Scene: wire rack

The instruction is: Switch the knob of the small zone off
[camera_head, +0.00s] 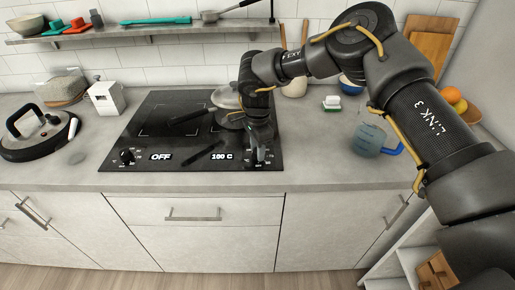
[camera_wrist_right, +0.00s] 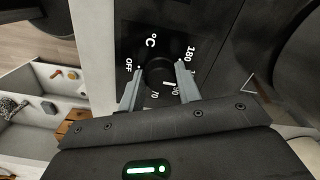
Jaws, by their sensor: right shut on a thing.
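The black cooktop (camera_head: 160,135) has two knobs at its front edge. The left knob (camera_head: 127,156) stands beside a display reading OFF. The right knob is mostly hidden by my right gripper (camera_head: 257,156) in the head view; the display left of it seems to read 160 C. In the right wrist view the round black knob (camera_wrist_right: 160,72) sits between the two grey fingers of my right gripper (camera_wrist_right: 159,78), which is shut on it. Marks OFF, 70, 90, 180 and °C surround it. My left gripper is not in view.
A pan (camera_head: 226,98) sits at the cooktop's back right, partly behind my right arm. A blue-handled jug (camera_head: 369,140) stands to the right, under the arm. A round lidded pot (camera_head: 37,135) and a white box (camera_head: 105,98) stand at the left. The front counter strip is clear.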

